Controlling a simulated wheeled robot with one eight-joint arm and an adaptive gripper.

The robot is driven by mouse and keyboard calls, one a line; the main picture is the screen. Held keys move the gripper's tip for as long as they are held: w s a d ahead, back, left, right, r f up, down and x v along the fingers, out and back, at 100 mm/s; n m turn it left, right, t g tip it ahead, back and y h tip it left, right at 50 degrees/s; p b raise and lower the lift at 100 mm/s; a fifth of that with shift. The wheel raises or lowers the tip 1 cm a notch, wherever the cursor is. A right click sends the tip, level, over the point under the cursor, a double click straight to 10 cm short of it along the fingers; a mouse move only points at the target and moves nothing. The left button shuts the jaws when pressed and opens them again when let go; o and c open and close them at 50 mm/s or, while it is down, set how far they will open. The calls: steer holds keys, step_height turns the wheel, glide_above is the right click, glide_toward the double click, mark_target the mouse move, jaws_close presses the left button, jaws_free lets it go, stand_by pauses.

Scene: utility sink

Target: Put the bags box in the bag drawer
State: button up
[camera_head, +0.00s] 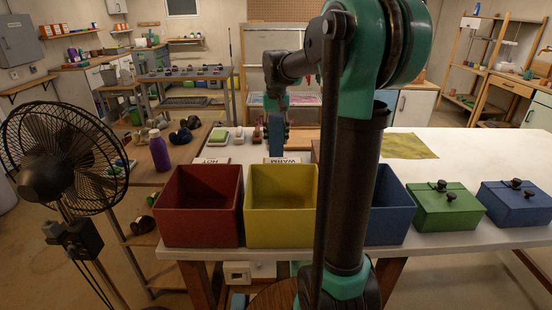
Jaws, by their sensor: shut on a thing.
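My gripper (277,122) is beyond the row of bins, behind the yellow one, with its jaws pointing down. It is shut on a narrow blue box (276,139), likely the bags box, held upright above the far work surface. No lettering can be read on the box at this size. I cannot make out an open drawer or anything clearly marked as the bag drawer. My arm crosses the middle of the view and hides part of the white table and the area right of the gripper.
A red bin (201,207), a yellow bin (282,222) and a partly hidden blue bin (390,217) line the table's front edge. Lidded green (446,210) and blue (516,207) boxes stand right. A fan (62,165) and purple bottle (159,150) are left. The white table's right side (478,150) is mostly clear.

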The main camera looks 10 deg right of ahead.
steer(key=shift+f, duration=4.25)
steer(key=o, duration=1.3)
steer(key=shift+f, duration=0.1)
